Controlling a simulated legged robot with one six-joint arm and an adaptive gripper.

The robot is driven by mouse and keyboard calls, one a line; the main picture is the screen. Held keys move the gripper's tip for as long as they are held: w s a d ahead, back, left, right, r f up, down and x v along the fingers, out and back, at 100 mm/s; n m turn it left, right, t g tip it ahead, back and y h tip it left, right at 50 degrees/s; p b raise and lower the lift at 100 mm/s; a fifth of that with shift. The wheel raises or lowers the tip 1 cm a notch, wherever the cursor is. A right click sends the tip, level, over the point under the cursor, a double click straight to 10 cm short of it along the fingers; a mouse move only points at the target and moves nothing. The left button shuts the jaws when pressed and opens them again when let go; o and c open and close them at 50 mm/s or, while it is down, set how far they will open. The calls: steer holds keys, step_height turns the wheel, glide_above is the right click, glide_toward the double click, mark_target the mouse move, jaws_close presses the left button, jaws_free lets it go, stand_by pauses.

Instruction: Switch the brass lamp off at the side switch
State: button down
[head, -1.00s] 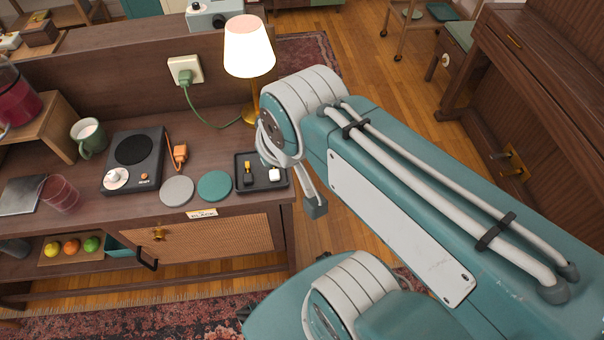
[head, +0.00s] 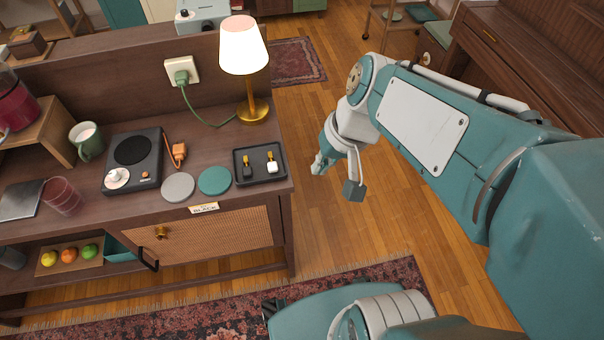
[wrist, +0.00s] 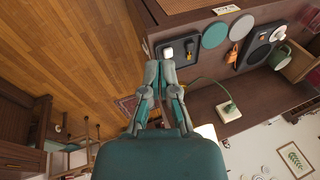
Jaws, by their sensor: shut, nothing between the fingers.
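The brass lamp (head: 252,110) stands upright at the right end of the wooden sideboard in the head view. Its white shade (head: 243,50) glows, brightest at the bottom. I cannot make out its side switch. A green cord (head: 199,117) runs from a green plug in the wall socket (head: 182,72) towards the lamp base. My gripper (head: 318,168) is to the right of the lamp, past the sideboard's end, apart from it and over the floor. In the wrist view my gripper (wrist: 160,66) is shut and empty. There the lamp is mostly hidden behind it.
A black tray (head: 238,178) with small black and white items lies in front of the lamp. Green and grey discs, a hot plate (head: 132,160) and a mug (head: 87,140) stand further left. A piano (head: 520,60) is at the right. The floor between is clear.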

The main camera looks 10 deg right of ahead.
steer(key=w+f+m+y, duration=0.6)
steer(key=w+f+y, duration=0.4)
steer(key=w+f, duration=0.4)
steer(key=w+d+f+m+t, duration=0.4)
steer(key=d+f+t, duration=0.1)
steer(key=f, duration=0.4)
steer(key=w+d+f+m+t+h, duration=0.1)
steer(key=w+d+f+m+t, duration=0.3)
steer(key=f, duration=0.5)
steer(key=shift+d+m+t+h, duration=0.3)
steer(key=shift+d+m+t, duration=0.35)
steer(key=shift+t, duration=0.35)
steer(key=a+f, duration=0.1)
steer(key=a, duration=0.7)
steer(key=shift+a, duration=0.35)
steer(key=shift+a, duration=0.1)
steer(key=shift+a, duration=0.35)
